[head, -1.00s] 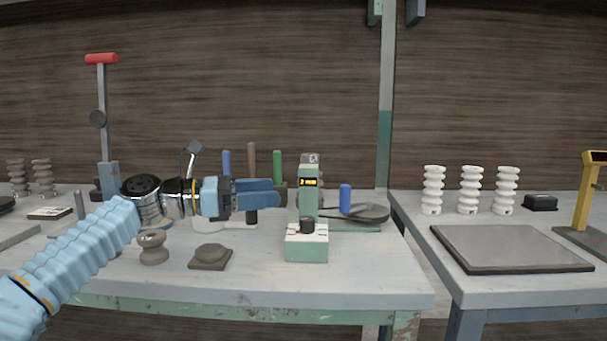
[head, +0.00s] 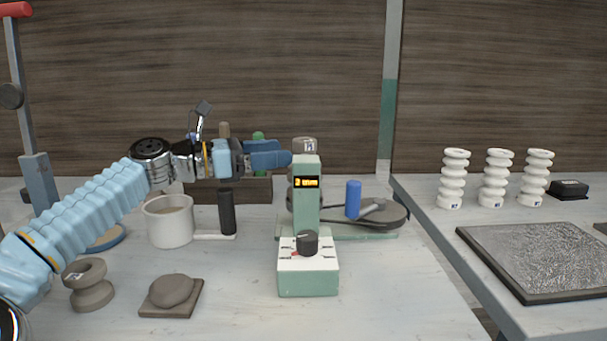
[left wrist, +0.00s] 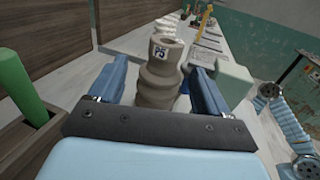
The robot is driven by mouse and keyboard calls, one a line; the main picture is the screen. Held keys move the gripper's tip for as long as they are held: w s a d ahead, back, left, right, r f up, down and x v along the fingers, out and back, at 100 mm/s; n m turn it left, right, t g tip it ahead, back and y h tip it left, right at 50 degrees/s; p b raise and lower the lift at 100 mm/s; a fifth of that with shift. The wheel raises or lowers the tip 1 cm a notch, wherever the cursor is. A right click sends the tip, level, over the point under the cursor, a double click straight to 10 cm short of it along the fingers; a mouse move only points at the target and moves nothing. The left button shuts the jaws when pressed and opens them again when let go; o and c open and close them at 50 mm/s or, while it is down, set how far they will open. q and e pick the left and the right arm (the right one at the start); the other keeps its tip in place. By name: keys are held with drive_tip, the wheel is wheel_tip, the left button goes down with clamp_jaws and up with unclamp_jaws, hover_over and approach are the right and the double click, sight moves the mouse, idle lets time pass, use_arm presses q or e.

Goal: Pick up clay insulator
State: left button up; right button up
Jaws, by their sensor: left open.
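A grey-brown ribbed clay insulator (head: 305,144) stands upright behind the green device; its labelled top shows above the device, and most of its body is hidden there. In the left wrist view the insulator (left wrist: 158,82), labelled P5, stands between my two blue fingers. My left gripper (head: 288,159) is open, its fingers level with the insulator's upper part from the left. In the left wrist view (left wrist: 160,90) a finger lies on each side of it; contact cannot be told. My right gripper is not in view.
The green device (head: 307,265) stands in front of the insulator, with a black wheel and blue handle (head: 353,200) to the right. A short clay spool (head: 90,287), a clay lump on a slab (head: 171,293) and a white pot (head: 169,222) are left. White insulators (head: 497,180) stand right.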

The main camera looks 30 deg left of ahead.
sight(305, 149)
use_arm(q)
drive_tip(key=x, duration=0.6)
drive_tip(key=shift+d+r+p, duration=0.1)
drive_tip(key=shift+d+p, duration=0.3)
drive_tip(key=shift+d, duration=0.05)
clamp_jaws()
